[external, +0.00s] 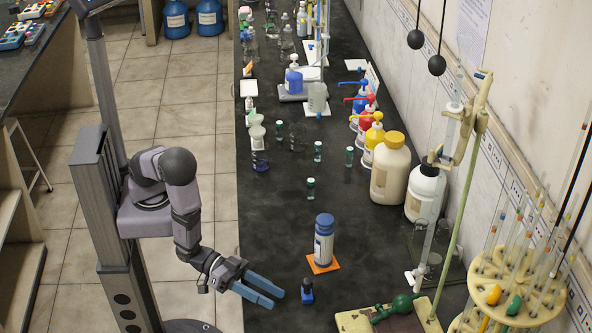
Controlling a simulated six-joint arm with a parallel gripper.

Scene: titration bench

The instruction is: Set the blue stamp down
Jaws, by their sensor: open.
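The blue stamp (307,292) stands upright on the dark bench near the front, with a dark blue body and a narrower top. My gripper (270,296) is at the bench's left edge, just left of the stamp. Its two blue fingers are spread apart and point right toward the stamp. Nothing shows between the fingers, and the stamp appears apart from the fingertips.
A blue-capped bottle (324,240) stands on an orange mat (322,265) behind the stamp. A cream tray (385,321) with a green bulb (402,303) lies to the right. Small green-capped vials (310,189) stand farther back. Dark bench left of the bottle is clear.

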